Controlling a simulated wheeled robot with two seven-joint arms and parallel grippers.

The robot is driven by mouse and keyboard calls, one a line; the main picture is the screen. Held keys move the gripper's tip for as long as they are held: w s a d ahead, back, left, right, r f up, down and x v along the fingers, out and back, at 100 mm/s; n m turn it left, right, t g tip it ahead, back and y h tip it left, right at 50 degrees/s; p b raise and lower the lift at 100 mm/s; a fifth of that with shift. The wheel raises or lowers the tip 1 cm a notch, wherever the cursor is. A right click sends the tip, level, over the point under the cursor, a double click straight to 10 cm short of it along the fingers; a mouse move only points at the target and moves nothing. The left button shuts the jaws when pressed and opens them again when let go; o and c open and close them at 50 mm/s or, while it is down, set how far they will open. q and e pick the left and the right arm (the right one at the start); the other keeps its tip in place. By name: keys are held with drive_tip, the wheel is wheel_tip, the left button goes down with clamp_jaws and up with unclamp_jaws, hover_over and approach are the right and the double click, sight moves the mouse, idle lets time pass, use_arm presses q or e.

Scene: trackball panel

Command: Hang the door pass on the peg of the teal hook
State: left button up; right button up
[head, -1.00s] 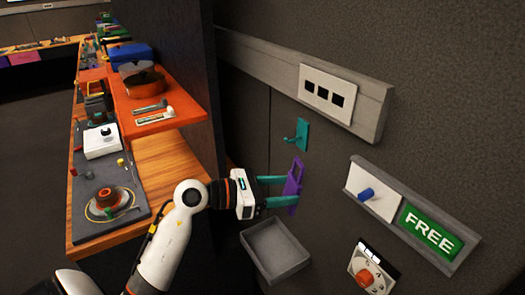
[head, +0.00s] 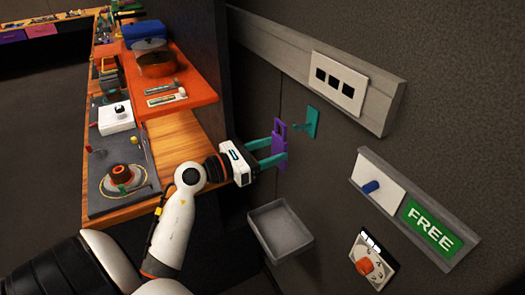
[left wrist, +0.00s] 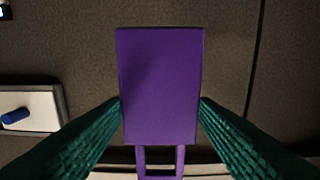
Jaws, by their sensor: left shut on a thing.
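The door pass (head: 280,142) is a flat purple card with a loop at its upper end. My left gripper (head: 281,150) is shut on it and holds it upright in front of the wall. In the left wrist view the door pass (left wrist: 160,85) sits between the two teal fingers (left wrist: 160,112), with its loop at the bottom of the picture. The teal hook (head: 311,122) is on the wall just right of the pass, its peg pointing left. In the head view the pass's upper end is close to the peg; I cannot tell whether they touch. My right gripper is not in view.
A grey tray (head: 280,236) is on the wall below the gripper. A switch panel (head: 337,84), a blue knob (head: 371,187), a green FREE sign (head: 430,227) and a red dial (head: 364,266) are to the right. A shelf unit (head: 180,100) with several items stands at left.

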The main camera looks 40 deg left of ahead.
use_arm(q)
drive_tip(key=shift+f+x, duration=0.1)
drive_tip(key=shift+x, duration=1.2)
drive_tip(key=shift+f+x, duration=0.15)
drive_tip(key=shift+x, duration=1.15)
drive_tip(key=shift+w+d+f+b, duration=0.25)
drive_tip(key=shift+w+f+b, duration=0.15)
drive_tip(key=shift+w+f, duration=0.3)
drive_tip(key=o, duration=1)
drive_tip(key=shift+o, duration=0.2)
drive_tip(key=shift+s+f, duration=0.1)
